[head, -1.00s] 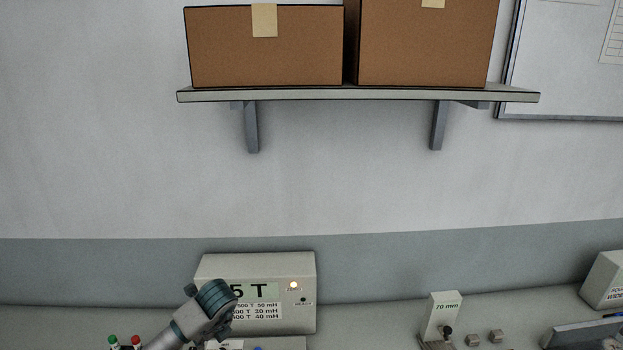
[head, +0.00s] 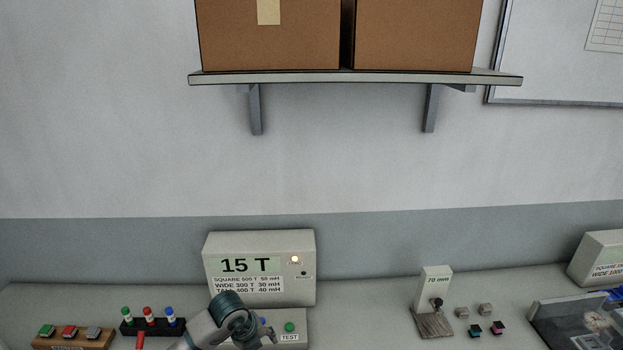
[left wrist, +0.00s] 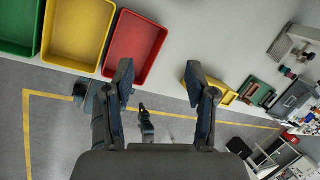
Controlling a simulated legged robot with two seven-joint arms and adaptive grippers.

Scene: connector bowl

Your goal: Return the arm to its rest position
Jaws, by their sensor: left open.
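My left arm (head: 232,318) shows at the bottom of the head view, in front of the grey box marked 15 T (head: 260,290). Its gripper fingers are not clear there. In the left wrist view my left gripper (left wrist: 163,85) is open, with a gap between its two fingers and nothing held. Beyond the fingers are a red tray (left wrist: 112,58), a yellow tray (left wrist: 50,50) and a green tray (left wrist: 12,45) on a light surface. My right gripper is not in view.
A rack with coloured-top pieces (head: 152,328) and a button block (head: 72,337) stand at the lower left. A 70 mm stand (head: 435,290) and several small blocks (head: 485,310) sit right of centre. A shelf (head: 350,78) holds cardboard boxes (head: 415,38) above.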

